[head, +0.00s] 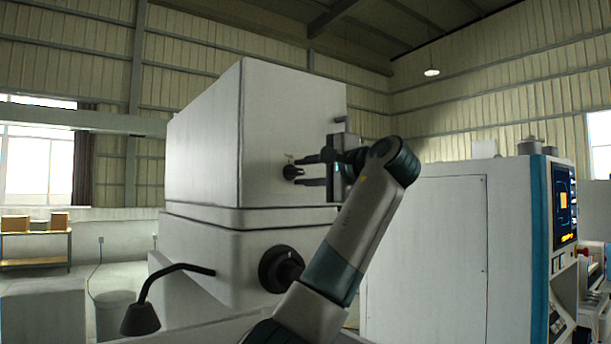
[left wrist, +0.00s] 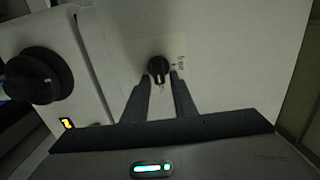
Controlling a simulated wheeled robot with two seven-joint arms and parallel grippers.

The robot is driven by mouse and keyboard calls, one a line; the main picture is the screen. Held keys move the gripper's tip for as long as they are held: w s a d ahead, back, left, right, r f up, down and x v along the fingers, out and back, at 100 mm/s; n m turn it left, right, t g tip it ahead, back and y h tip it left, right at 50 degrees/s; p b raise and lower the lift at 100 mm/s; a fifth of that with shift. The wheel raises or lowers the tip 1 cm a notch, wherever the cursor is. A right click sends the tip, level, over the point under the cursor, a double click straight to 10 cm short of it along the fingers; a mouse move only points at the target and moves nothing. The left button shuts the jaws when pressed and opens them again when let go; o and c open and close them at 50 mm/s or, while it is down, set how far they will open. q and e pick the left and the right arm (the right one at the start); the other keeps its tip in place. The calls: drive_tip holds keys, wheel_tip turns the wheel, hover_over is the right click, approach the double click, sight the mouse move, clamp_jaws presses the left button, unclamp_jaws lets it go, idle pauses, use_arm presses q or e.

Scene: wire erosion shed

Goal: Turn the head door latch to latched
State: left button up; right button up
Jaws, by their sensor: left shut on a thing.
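The head door latch (head: 291,172) is a small black round knob on the pale side face of the big grey machine head (head: 290,120). It also shows in the left wrist view (left wrist: 159,66), with a light pointer line towards the bottom of the picture. A small tick and a label (left wrist: 180,62) too small to read sit just right of it. My left gripper (head: 302,171) reaches in from the right, its two dark fingers either side of the knob and shut on it. In the left wrist view the fingertips (left wrist: 160,82) flank the knob's lower part. My right gripper is not in view.
A larger black round knob (head: 280,266) sits on the machine below the latch. A black bent-arm lamp (head: 141,318) sticks out at lower left. A grey cabinet (head: 425,250) with a control screen (head: 565,203) stands to the right.

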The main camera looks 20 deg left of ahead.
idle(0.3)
use_arm(q)
drive_tip(key=o, duration=0.8)
drive_tip(key=shift+c, duration=0.2)
drive_tip(key=shift+d, duration=0.1)
drive_tip(key=b+v, duration=0.6)
drive_tip(key=v, duration=1.1)
drive_tip(key=shift+b, duration=0.35)
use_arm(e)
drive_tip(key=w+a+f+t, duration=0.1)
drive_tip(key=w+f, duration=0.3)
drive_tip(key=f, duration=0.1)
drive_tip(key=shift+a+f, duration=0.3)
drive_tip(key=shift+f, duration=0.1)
use_arm(q)
drive_tip(key=shift+s+d, duration=0.1)
drive_tip(key=shift+d, duration=0.05)
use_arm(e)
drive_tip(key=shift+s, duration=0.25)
